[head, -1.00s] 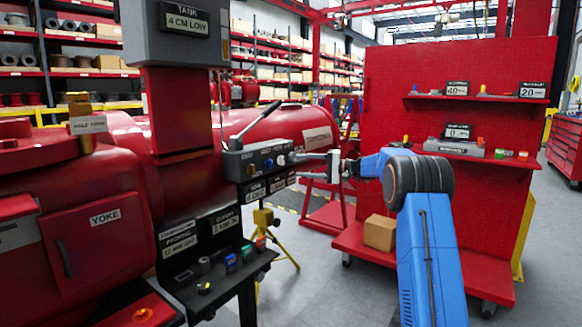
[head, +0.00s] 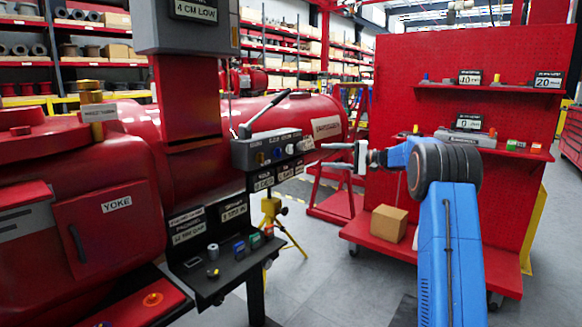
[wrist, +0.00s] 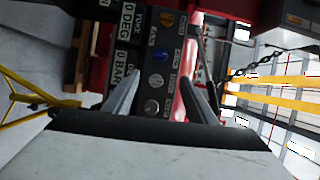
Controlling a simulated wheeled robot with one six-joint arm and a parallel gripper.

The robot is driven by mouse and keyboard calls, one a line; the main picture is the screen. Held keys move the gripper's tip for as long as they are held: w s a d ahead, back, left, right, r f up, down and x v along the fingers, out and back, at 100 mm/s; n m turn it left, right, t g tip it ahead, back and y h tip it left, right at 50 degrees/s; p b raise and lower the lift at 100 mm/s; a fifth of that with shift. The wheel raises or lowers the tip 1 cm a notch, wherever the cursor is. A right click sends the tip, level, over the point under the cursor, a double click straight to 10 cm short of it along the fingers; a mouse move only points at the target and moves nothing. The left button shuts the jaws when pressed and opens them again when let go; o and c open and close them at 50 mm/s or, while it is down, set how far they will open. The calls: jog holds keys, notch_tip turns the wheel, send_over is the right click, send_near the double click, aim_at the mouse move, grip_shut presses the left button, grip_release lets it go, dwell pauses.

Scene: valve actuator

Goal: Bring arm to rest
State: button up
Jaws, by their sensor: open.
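My gripper (head: 338,158) is open and empty in the head view. Its two grey fingers point left at the dark control box (head: 268,150), with a small gap between the fingertips and the box. My blue arm reaches up from the lower right. In the wrist view, my gripper (wrist: 160,100) shows two spread fingers. Beyond them lies the control box (wrist: 172,20), seen turned sideways, with a row of orange, blue and pale knobs. I cannot tell from the wrist view how far the fingers are from the knobs.
A red pegboard cart (head: 455,255) with shelves stands behind my arm, a cardboard box (head: 386,223) on its base. The red valve body (head: 60,180) fills the left. A black shelf (head: 235,275) with small parts and a yellow tripod (head: 271,210) stand below the control box.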

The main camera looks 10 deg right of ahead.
jog(key=s+a+f+n+g+h, duration=0.1)
jog(key=s+a+g+h, duration=0.1)
jog(key=s+a, duration=0.6)
jog(key=s+a+f+g+h, duration=0.1)
jog(key=s+a+h, duration=0.2)
jog(key=s, duration=0.9)
jog(key=s+a+n+g+h, duration=0.1)
jog(key=s+a+g+h, duration=0.1)
jog(key=s+a, duration=0.6)
jog(key=s+d+f+n+h, duration=0.1)
jog(key=s+f, duration=0.4)
jog(key=s, duration=0.7)
jog(key=s+d+f+n+h, duration=0.1)
jog(key=s+d+f+h, duration=0.3)
jog(key=s, duration=0.8)
jog(key=s+d+f+n+t+h, duration=0.1)
jog(key=s+d+f+h, duration=0.1)
jog(key=s+f, duration=0.6)
jog(key=s+h, duration=0.1)
jog(key=s, duration=0.4)
jog(key=shift+d+h, duration=0.25)
jog(key=shift+h, duration=0.05)
jog(key=shift+c, duration=0.4)
